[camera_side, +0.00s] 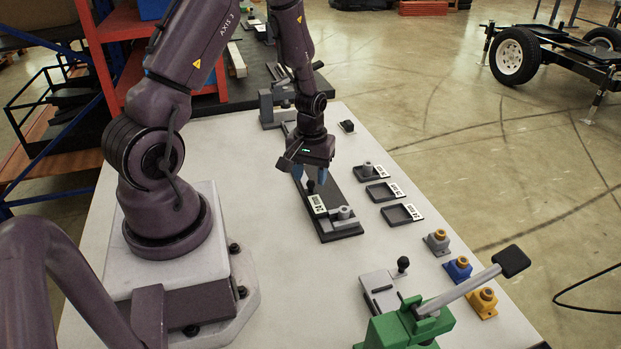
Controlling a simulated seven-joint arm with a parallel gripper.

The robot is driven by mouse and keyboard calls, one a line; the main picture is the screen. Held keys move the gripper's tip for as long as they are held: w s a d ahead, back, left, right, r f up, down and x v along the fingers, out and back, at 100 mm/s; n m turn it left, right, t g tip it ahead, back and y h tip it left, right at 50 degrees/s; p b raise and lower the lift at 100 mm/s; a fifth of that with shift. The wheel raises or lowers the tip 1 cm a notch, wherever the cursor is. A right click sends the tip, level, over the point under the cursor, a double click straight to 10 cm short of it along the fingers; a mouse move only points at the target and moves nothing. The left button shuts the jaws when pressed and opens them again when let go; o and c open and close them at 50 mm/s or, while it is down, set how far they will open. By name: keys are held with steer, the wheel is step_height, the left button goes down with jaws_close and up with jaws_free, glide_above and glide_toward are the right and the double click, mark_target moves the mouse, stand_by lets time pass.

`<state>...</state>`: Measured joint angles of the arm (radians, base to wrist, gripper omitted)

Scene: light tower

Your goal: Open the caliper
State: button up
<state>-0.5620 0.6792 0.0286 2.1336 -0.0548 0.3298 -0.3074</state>
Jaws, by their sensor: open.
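My gripper (310,175) points down with its two blue fingertips apart. It is over the upper part of a long black plate fixture (343,226) on the table. A small dark knob (311,187) shows just below and between the fingertips; I cannot tell whether they touch it. The fixture also carries a white label (317,204) and a grey round post (344,212) at its near end. It looks like the caliper, but I cannot confirm this. Its far end is partly hidden behind my gripper.
Small black trays (401,214) with labels lie to the right. Grey, blue and yellow blocks (458,268) line the right edge. A green lever device (405,328) and a grey block with a black knob (379,289) stand in front. Pale table (300,275) is clear between.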

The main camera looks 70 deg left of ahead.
steer(key=shift+f, duration=0.85)
steer(key=shift+c, duration=0.4)
jaws_close()
steer(key=shift+a, duration=1.6)
steer(key=shift+o, duration=0.4)
jaws_free()
step_height(320, 180, up, 13)
